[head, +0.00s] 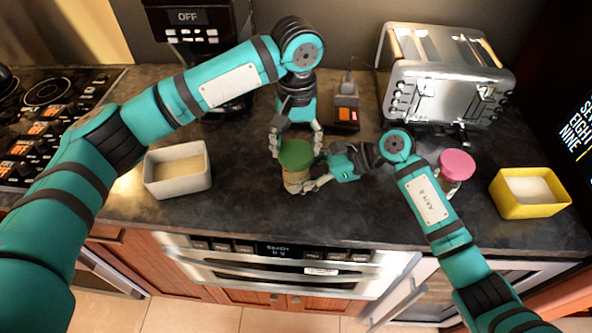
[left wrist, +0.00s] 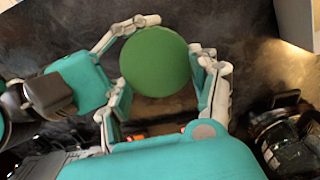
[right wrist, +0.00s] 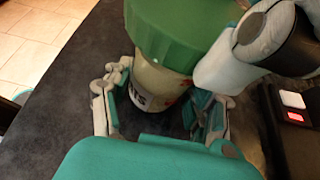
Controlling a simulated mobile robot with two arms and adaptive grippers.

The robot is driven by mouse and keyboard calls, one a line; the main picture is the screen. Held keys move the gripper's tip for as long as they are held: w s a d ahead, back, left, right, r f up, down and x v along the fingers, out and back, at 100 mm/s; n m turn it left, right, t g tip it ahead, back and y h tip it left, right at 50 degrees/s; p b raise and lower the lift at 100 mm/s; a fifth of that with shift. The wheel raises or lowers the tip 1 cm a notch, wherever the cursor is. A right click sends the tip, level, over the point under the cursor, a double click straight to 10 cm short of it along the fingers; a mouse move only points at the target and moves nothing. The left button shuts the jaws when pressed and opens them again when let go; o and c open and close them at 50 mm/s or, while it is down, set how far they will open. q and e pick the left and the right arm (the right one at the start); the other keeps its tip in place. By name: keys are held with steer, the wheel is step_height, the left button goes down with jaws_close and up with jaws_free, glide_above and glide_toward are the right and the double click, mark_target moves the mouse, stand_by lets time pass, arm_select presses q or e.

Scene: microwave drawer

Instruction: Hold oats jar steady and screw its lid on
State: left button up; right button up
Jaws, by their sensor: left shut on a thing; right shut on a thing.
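The oats jar (head: 294,180) stands upright on the dark counter with a green lid (head: 296,153) on its top. The lid shows as a round green disc in the left wrist view (left wrist: 156,62). My left gripper (head: 296,148) comes down from above and is shut on the lid, one finger on each side. My right gripper (head: 312,184) reaches in from the right, low down, and is shut around the jar body. The right wrist view shows the pale, labelled jar body (right wrist: 153,84) between its fingers, below the lid (right wrist: 178,30). The lid's thread is hidden.
A jar with a pink lid (head: 457,165) and a yellow container (head: 530,194) stand to the right. A pale container (head: 178,170) is to the left. A toaster (head: 440,80) and a small dark device with an orange part (head: 345,107) stand behind. The counter's front edge is close.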

steer(key=c, duration=0.4)
arm_select(q)
steer(key=o, duration=0.8)
arm_select(e)
jaws_close()
